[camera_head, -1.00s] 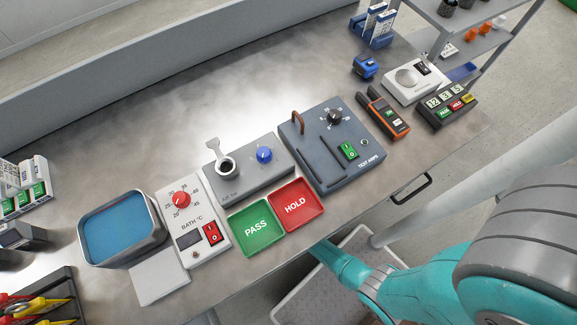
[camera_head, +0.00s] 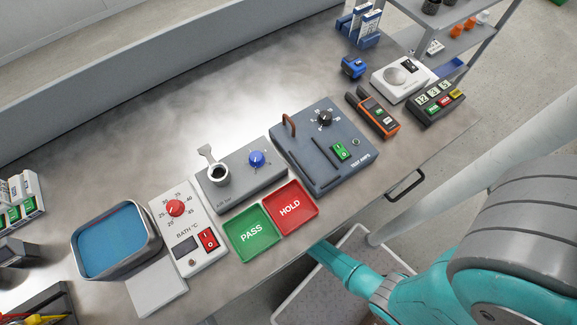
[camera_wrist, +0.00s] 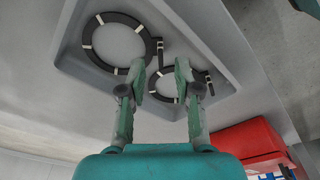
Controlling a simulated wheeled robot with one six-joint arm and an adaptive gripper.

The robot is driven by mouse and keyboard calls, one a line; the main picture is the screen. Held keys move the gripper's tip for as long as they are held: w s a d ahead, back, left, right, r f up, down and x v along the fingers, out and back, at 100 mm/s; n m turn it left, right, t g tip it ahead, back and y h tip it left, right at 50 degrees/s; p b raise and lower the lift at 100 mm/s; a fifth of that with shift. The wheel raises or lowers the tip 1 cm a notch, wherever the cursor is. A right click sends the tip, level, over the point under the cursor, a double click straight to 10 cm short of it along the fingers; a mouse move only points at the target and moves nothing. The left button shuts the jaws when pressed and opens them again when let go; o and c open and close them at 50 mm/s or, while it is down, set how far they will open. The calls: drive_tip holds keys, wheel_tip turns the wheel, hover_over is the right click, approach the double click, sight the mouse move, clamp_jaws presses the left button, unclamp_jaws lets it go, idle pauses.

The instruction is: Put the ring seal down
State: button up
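Two black ring seals with pale marks lie in a shallow grey tray in the wrist view: a larger ring seal (camera_wrist: 84,47) on the left and a smaller ring seal (camera_wrist: 168,92) on the right. My gripper (camera_wrist: 161,72) is open, with its two fingers apart and in front of the rings. I see nothing clamped between the fingers; they partly cover the smaller ring. The grey tray (camera_wrist: 225,62) surrounds both rings. In the head view my gripper is hidden, and the rings cannot be made out.
On the bench are a green PASS tray (camera_head: 251,234), a red HOLD tray (camera_head: 290,207), a bath (camera_head: 117,240) with blue liquid, and a test box (camera_head: 322,147). A drawer handle (camera_head: 405,186) sticks out at the bench front. A red bin (camera_wrist: 248,138) shows in the wrist view.

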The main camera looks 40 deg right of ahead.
wheel_tip(320, 180, up, 8)
drive_tip(key=shift+s+d, duration=0.25)
drive_tip(key=shift+s, duration=0.2)
idle(0.5)
